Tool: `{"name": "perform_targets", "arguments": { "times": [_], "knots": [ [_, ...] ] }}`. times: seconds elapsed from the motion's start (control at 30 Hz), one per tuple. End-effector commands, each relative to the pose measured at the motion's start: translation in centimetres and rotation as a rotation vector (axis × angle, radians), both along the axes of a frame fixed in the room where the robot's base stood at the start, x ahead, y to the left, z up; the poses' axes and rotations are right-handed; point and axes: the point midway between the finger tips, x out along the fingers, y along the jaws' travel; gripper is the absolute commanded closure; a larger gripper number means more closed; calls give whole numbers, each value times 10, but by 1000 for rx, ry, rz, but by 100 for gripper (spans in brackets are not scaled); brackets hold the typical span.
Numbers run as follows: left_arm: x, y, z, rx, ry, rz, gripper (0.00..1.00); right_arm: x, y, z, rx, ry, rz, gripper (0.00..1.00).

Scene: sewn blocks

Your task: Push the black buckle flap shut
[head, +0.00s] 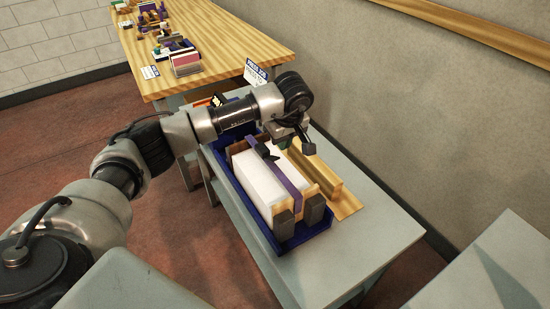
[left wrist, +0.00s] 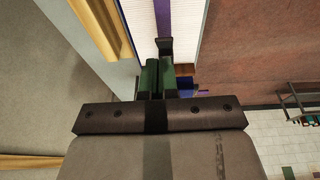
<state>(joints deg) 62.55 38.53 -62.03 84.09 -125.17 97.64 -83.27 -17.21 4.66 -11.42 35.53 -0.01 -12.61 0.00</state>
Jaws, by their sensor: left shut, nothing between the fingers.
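A white sewn block (head: 262,187) lies between wooden boards, with a purple strap (head: 288,184) running along its top. The black buckle (head: 264,152) sits on the strap near the far end; its flap seems to stand up at a tilt, though it is small here. In the left wrist view the black buckle flap (left wrist: 164,45) is just beyond my fingertips, in line with the purple strap (left wrist: 162,14). My left gripper (head: 286,143) is shut and empty, close beside the buckle; its green-padded fingertips (left wrist: 157,72) are together. Contact with the flap cannot be told. My right gripper is out of view.
The block rests in a blue tray (head: 241,204) on a grey table (head: 372,231). Two dark clamps stand at the near end. A wooden rail (head: 316,168) lies right of the tray, with the wall beyond. A wooden table (head: 232,40) with several blocks stands behind.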

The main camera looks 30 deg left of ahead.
Motion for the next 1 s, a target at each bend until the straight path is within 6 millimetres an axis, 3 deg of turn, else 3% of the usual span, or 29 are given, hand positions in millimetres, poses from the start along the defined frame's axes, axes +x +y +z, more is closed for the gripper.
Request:
{"name": "perform_targets", "arguments": {
  "times": [0.13, 0.57, 1.0],
  "knots": [
    [1, 8, 4, 36, 4, 4, 100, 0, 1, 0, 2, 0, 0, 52],
    [1, 8, 0, 34, 5, 4, 100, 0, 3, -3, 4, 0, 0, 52],
    [6, 18, -47, 34, 6, 6, 100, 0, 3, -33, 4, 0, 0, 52]
  ]
}}
